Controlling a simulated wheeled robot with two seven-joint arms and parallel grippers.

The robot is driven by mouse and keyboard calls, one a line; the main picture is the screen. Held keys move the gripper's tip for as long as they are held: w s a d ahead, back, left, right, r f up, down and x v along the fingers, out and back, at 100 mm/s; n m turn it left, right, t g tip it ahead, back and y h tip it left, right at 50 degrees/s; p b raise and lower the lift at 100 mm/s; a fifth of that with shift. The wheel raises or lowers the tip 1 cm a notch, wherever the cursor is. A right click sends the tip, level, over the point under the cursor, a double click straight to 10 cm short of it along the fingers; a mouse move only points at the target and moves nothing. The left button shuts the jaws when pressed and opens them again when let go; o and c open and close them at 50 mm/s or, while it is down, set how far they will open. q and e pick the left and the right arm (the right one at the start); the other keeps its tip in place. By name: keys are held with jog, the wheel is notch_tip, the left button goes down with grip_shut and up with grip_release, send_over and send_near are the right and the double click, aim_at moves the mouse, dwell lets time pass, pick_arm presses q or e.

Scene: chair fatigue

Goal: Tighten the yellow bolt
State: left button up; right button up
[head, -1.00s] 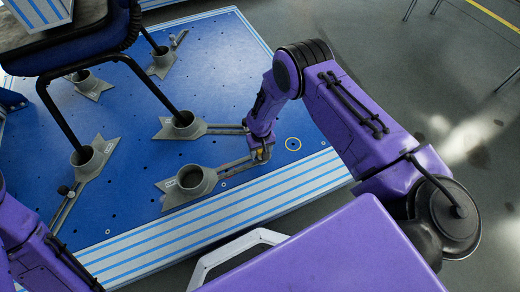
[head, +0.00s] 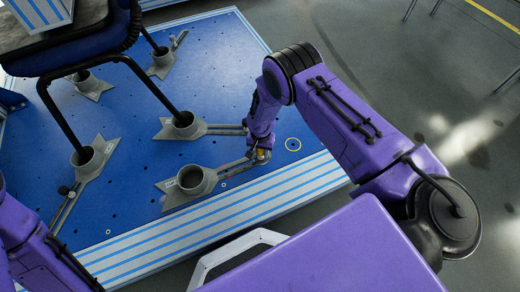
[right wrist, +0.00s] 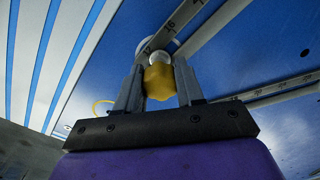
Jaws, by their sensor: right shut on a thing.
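The yellow bolt (right wrist: 159,82) sits between the two fingers of my right gripper (right wrist: 159,86) in the right wrist view, at the slotted arm of a grey clamp. In the head view my right gripper (head: 260,152) points down at the end of the slotted arm of the front grey cup clamp (head: 192,183). The yellow bolt (head: 261,156) shows there as a small patch, partly hidden by the gripper. The fingers are shut on it. My left arm shows at the lower left edge, but its gripper is out of view.
A blue perforated platform (head: 140,190) with a striped front edge carries several grey cup clamps. A dark chair (head: 75,50) stands with legs in the cups. Grey floor (head: 395,50) is open at the right.

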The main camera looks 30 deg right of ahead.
jog(key=shift+m, duration=0.6)
jog(key=m, duration=0.8)
jog(key=o, duration=1)
jog(key=shift+o, duration=0.2)
jog(key=shift+n, duration=2)
